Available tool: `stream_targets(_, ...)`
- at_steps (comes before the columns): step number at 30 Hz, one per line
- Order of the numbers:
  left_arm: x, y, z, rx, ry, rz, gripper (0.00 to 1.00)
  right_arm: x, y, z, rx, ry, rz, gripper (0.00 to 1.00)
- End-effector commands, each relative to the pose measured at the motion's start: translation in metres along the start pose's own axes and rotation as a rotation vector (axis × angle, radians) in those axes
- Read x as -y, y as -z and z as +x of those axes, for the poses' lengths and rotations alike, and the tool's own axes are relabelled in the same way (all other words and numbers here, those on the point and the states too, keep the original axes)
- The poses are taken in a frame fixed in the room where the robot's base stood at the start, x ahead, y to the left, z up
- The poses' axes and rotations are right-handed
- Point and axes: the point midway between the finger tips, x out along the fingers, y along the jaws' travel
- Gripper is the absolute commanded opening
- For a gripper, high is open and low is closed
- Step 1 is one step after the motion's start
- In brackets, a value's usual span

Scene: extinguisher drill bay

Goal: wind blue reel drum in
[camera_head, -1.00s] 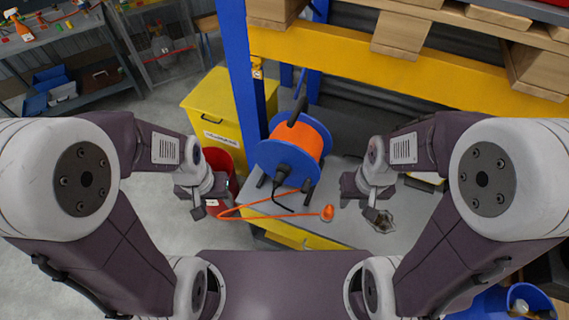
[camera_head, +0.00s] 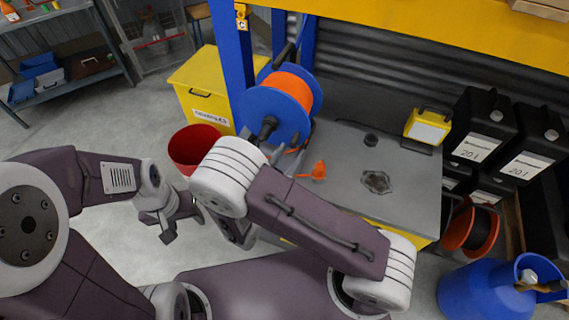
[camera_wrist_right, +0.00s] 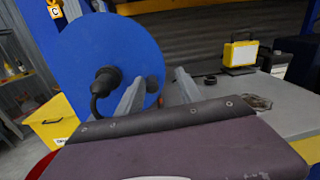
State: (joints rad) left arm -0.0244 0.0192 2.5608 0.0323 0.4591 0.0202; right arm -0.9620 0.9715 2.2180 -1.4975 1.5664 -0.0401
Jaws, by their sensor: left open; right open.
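The blue reel drum (camera_head: 272,106) with orange cable (camera_head: 294,86) stands at the left of the grey bench top. Its black crank knob (camera_head: 268,127) sticks out from the near flange; it also shows in the right wrist view (camera_wrist_right: 105,81). The orange plug end (camera_head: 318,170) lies on the bench. My right gripper (camera_wrist_right: 158,90) is open and empty in front of the flange, its fingers just right of the knob. My left gripper (camera_head: 168,235) is open and empty over the floor, left of the bench.
A red bucket (camera_head: 190,147) and a yellow bin (camera_head: 203,92) stand left of the bench. A yellow lamp (camera_head: 427,128) and black canisters (camera_head: 482,125) are at the right. Blue and yellow rack beams frame the bench. The bench middle is clear except small items.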

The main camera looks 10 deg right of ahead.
Motion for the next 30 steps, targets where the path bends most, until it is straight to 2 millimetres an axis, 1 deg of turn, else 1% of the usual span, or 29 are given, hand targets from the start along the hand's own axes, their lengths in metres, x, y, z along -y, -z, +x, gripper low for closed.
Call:
stream_targets(1,0.0,-0.001,0.013,-0.001,0.0,0.0,0.55,-0.008,0.02,-0.013,0.008,-0.048,-0.032,0.44)
stream_targets(2,0.0,-0.001,0.014,-0.001,0.0,0.0,0.55,-0.011,0.024,-0.019,0.011,-0.068,-0.043,0.44)
stream_targets(4,0.0,-0.001,0.015,-0.002,0.0,0.0,0.55,-0.016,0.026,-0.027,0.014,-0.096,-0.048,0.44)
stream_targets(8,0.0,-0.001,0.012,-0.002,0.0,0.0,0.55,-0.017,0.023,-0.028,0.013,-0.101,-0.046,0.44)
stream_targets(11,0.0,0.0,0.011,-0.002,0.0,0.0,0.55,-0.017,0.022,-0.018,0.013,-0.096,-0.046,0.44)
stream_targets(18,0.0,0.0,0.006,-0.001,0.0,0.0,0.55,-0.021,0.021,0.032,0.012,-0.093,-0.045,0.44)
stream_targets(21,0.0,0.0,0.005,-0.001,0.0,0.0,0.55,-0.023,0.021,0.048,0.011,-0.094,-0.045,0.44)
stream_targets(25,0.0,0.0,0.005,-0.001,0.0,0.0,0.55,-0.025,0.021,0.06,0.012,-0.096,-0.044,0.44)
stream_targets(30,0.0,0.0,0.005,-0.001,0.0,0.0,0.55,-0.026,0.022,0.062,0.012,-0.099,-0.044,0.44)
